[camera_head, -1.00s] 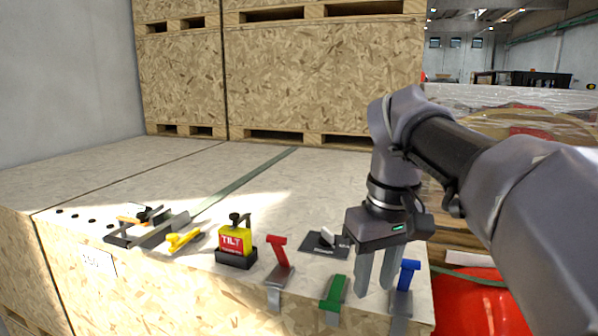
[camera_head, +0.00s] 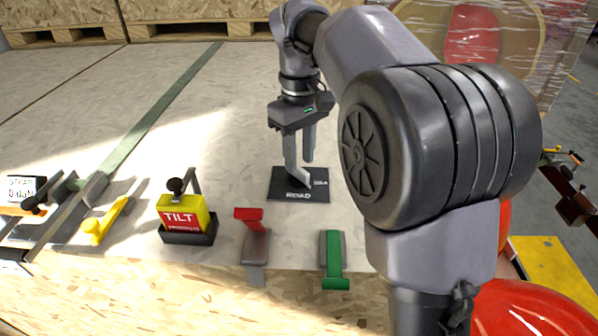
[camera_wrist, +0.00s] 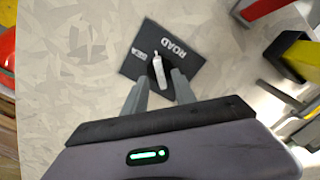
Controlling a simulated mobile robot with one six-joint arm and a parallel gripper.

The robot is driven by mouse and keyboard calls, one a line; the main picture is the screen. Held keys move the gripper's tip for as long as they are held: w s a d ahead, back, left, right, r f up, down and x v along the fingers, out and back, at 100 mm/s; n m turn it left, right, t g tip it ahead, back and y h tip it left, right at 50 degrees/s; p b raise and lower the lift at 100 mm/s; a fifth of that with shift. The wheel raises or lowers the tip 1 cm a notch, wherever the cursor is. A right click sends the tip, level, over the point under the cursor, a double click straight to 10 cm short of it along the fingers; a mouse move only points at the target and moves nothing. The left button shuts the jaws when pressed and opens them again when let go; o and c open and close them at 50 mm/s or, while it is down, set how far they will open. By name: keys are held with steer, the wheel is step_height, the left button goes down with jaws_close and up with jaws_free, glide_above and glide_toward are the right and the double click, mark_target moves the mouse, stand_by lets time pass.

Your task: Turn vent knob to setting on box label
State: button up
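The vent knob is a pale bar (camera_wrist: 160,74) on a black plate (camera_head: 313,187) lying on the crate top. The plate carries the words ROAD and, smaller, what looks like SEA. In the wrist view the knob's far end points between the two words. My gripper (camera_head: 300,172) points down at the plate; in the wrist view its two fingers (camera_wrist: 158,92) are apart, with the knob's near end around the gap between them. Contact with the knob cannot be told. No readable box label with a setting shows now.
Along the front edge stand a yellow TILT device (camera_head: 182,213), a red-handled clamp (camera_head: 254,240) and a green clamp (camera_head: 333,258). A yellow tool (camera_head: 103,222) and a small display (camera_head: 20,188) lie left. The crate top behind the plate is clear.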

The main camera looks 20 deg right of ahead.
mark_target(300, 175)
steer(key=shift+s+d+f, duration=0.2)
steer(key=shift+s+f, duration=0.45)
steer(key=shift+f, duration=0.3)
steer(key=shift+w+a+f, duration=0.15)
steer(key=shift+w, duration=0.35)
steer(key=shift+s, duration=0.25)
jaws_close()
steer(key=m+p, duration=0.1)
steer(key=m, duration=0.3)
steer(key=shift+m, duration=0.4)
steer(key=shift+a+m, duration=0.15)
steer(key=shift+m, duration=2.05)
